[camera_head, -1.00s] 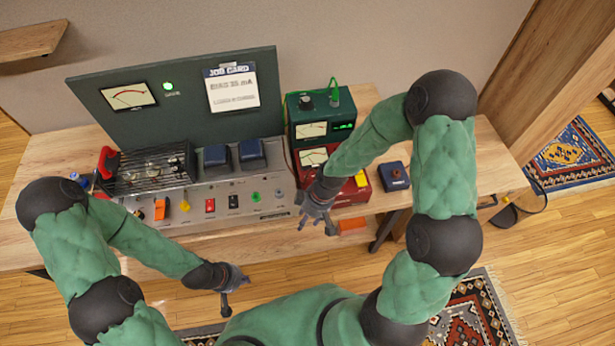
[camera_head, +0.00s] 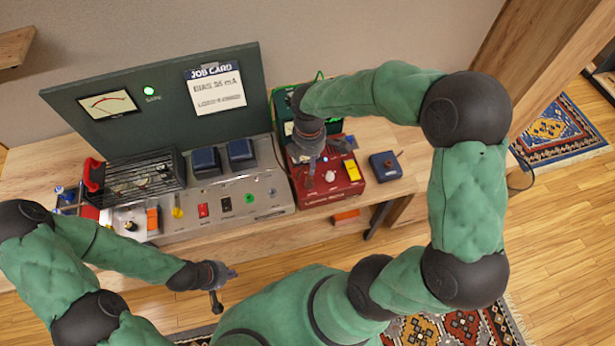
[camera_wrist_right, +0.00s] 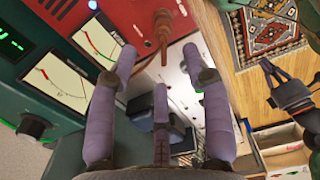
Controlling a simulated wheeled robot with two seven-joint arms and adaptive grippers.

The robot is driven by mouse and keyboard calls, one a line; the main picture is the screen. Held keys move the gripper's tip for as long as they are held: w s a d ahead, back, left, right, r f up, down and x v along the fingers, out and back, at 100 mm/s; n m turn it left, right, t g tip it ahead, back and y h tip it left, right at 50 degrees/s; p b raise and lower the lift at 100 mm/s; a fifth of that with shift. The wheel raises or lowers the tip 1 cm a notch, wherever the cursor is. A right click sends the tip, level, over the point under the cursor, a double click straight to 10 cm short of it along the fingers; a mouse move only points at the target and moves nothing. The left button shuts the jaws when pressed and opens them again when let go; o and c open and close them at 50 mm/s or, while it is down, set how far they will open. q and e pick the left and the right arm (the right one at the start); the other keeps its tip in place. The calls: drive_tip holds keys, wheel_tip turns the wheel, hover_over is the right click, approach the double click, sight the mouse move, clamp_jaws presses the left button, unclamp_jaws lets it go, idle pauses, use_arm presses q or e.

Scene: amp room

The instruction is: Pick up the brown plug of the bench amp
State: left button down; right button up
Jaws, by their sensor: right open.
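A brown plug (camera_wrist_right: 163,38) with a narrow tip shows in the right wrist view, beyond and between the spread fingers. It stands close to the red meter box and apart from the fingers. I cannot make it out in the head view. The bench amp (camera_head: 235,200) is a silver chassis with a dark back panel. My right gripper (camera_head: 306,172) is open over the red box; its fingers (camera_wrist_right: 160,70) hold nothing in the right wrist view. My left gripper (camera_head: 224,288) is open and empty in front of the bench, low and left.
The red meter box (camera_head: 345,187) stands right of the amp, with a green meter box (camera_head: 283,97) behind it. A blue box (camera_head: 386,165) sits further right. A wire cage (camera_head: 140,180) covers the amp's left part. Bare bench top shows at the far left.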

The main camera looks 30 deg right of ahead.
sight(309, 176)
wheel_tip(309, 176, down, 4)
drive_tip(key=shift+f+b, duration=0.25)
drive_tip(key=shift+b, duration=0.15)
drive_tip(key=f, duration=0.1)
drive_tip(key=f+b, duration=0.1)
drive_tip(key=f, duration=0.2)
drive_tip(key=shift+s+f, duration=0.3)
drive_tip(key=shift+f+b, duration=0.25)
drive_tip(key=shift+b, duration=0.05)
clamp_jaws()
